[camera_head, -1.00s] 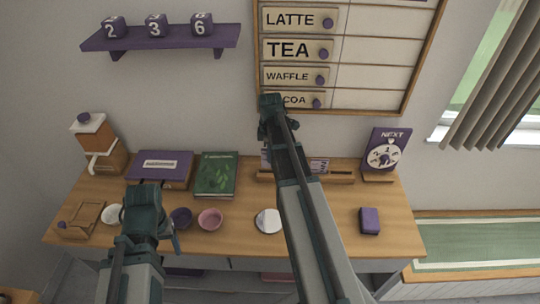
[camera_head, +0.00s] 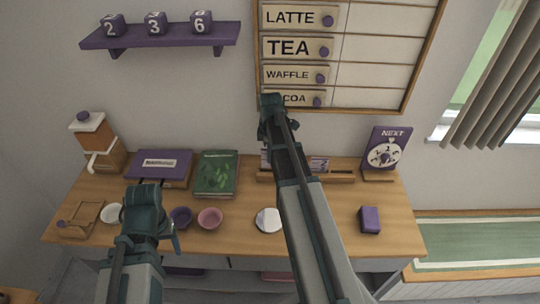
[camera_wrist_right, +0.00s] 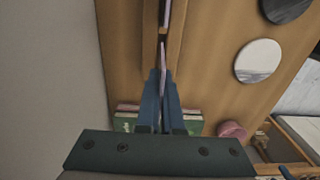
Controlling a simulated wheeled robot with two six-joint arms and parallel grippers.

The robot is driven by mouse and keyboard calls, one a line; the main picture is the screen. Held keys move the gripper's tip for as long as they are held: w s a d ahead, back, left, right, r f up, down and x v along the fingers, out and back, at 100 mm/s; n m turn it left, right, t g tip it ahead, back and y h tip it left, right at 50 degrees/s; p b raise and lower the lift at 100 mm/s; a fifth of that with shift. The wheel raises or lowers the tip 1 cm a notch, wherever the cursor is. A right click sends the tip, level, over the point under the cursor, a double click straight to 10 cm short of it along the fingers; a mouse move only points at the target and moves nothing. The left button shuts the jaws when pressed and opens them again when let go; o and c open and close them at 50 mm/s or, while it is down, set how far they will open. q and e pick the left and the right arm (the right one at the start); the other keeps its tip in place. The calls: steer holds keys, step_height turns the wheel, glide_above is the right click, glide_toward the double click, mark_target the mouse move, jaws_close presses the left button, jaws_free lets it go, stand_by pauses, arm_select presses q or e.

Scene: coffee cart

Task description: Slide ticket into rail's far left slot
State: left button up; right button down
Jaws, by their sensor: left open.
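The wooden ticket rail (camera_head: 343,178) lies along the back of the counter, partly hidden behind my right arm. One ticket (camera_head: 319,164) stands in it right of the arm. Another ticket (camera_head: 265,159) shows left of the arm, at the rail's left end. In the right wrist view, my right gripper (camera_wrist_right: 160,75) is shut on this thin ticket (camera_wrist_right: 161,54), seen edge-on in line with the rail (camera_wrist_right: 175,35). Whether its lower edge is fully seated in a slot is hidden. A further ticket (camera_wrist_right: 166,12) stands beyond. My left gripper (camera_head: 148,228) is open and empty above the counter's front left.
A green book (camera_head: 216,174) and a purple box (camera_head: 160,166) lie left of the rail. A NEXT dial stand (camera_head: 384,152) is right of it. Bowls (camera_head: 210,218), a round white disc (camera_head: 268,220) and a purple block (camera_head: 370,220) sit in front. The counter's right front is mostly clear.

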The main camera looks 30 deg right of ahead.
mark_target(270, 167)
steer(key=shift+f+b, duration=0.6)
stand_by(0.6)
steer(key=shift+f+b, duration=0.35)
steer(key=shift+f+b, duration=0.3)
stand_by(0.3)
steer(key=shift+f+b, duration=0.6)
steer(key=c, duration=1)
jaws_free()
steer(key=shift+r, duration=0.1)
step_height(270, 167, up, 14)
steer(key=p, duration=1.4)
